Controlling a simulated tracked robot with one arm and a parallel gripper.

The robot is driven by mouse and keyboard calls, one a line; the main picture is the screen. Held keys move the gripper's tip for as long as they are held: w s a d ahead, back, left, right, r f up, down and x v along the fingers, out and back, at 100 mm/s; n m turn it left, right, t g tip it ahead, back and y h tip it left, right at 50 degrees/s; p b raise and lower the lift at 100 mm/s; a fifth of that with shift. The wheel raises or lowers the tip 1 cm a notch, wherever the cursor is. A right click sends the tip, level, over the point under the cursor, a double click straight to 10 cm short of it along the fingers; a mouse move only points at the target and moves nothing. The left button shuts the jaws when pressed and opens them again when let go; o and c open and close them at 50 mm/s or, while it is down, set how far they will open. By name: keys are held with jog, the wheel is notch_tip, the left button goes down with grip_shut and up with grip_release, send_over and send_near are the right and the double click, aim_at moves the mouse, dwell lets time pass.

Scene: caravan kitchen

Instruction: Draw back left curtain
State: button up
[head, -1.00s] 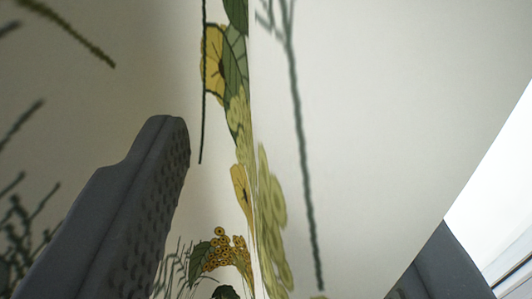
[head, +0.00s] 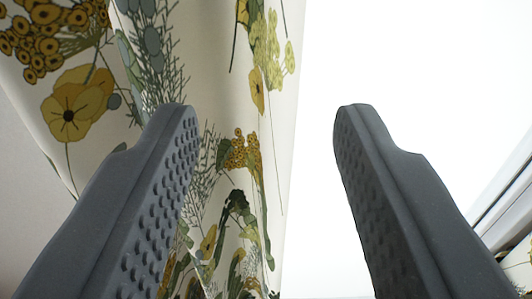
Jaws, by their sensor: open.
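The left curtain (head: 245,60) is cream cloth with yellow flowers and green leaves. It hangs in folds over the left and middle of the head view, with its free right edge running down between my two fingers. My gripper (head: 268,112) is open. Its left finger overlaps the curtain in the picture, and its right finger stands over the bright window, apart from the curtain's edge. I cannot tell whether the left finger touches the cloth. The lower part of the curtain is partly hidden behind the left finger.
The bright window (head: 400,70) fills the right side. A grey window frame (head: 500,205) slants along the right edge. A patch of similar patterned cloth (head: 520,265) shows at the lower right corner. A plain pale wall (head: 25,190) is at the far left.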

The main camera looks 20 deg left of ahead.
jog(key=shift+v, duration=0.95)
